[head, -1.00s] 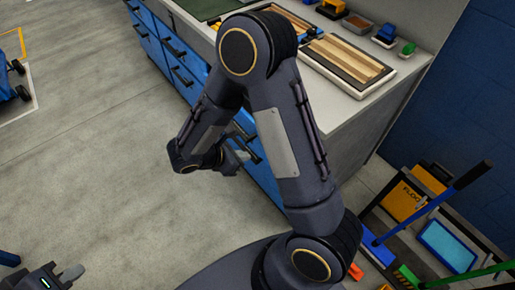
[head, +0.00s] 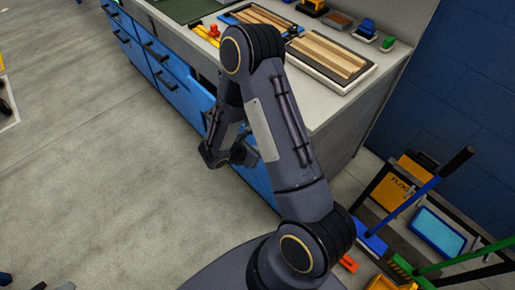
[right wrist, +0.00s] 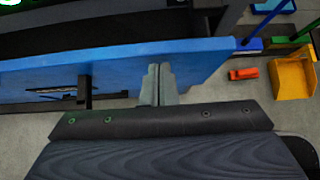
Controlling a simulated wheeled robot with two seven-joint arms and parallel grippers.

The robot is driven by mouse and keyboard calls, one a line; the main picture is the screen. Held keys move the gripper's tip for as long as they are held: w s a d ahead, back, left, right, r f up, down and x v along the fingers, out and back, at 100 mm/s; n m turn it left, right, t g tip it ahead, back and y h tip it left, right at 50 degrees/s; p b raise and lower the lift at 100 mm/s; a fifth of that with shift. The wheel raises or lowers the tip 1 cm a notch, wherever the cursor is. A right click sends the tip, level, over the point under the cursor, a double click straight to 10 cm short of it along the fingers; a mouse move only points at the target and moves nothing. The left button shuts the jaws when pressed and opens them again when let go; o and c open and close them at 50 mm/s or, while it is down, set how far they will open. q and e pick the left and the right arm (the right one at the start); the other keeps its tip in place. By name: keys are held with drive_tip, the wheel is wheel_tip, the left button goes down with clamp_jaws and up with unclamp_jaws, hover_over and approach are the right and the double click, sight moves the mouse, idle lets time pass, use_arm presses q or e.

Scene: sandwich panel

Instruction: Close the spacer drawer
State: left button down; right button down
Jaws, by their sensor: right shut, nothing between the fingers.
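The spacer drawer's blue front (right wrist: 205,62) spans the right wrist view, with a black handle (right wrist: 84,92) left of my fingers. A dark gap shows behind its top edge, so it appears to stand partly out. In the head view a blue drawer front (head: 203,103) shows left of my arm, mostly hidden. My right gripper (right wrist: 158,70) is shut and empty, its fingertips at the drawer front; I cannot tell whether they touch. In the head view the right gripper (head: 245,155) is low beside the bench. Only a tip of my left gripper (head: 65,286) shows at the bottom edge.
The bench top (head: 345,98) holds wood-strip trays (head: 330,58) and small colored items. An orange-red block (right wrist: 243,74) lies on the floor.

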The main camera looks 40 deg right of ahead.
drive_tip(key=shift+d, duration=0.2)
drive_tip(key=d, duration=0.2)
drive_tip(key=d+b, duration=0.1)
drive_tip(key=d, duration=0.1)
drive_tip(key=shift+w+d, duration=0.2)
drive_tip(key=shift+d, duration=0.2)
use_arm(q)
drive_tip(key=shift+a+f, duration=0.15)
drive_tip(key=shift+f, duration=0.5)
use_arm(e)
drive_tip(key=shift+r, duration=0.1)
drive_tip(key=shift+d, duration=0.1)
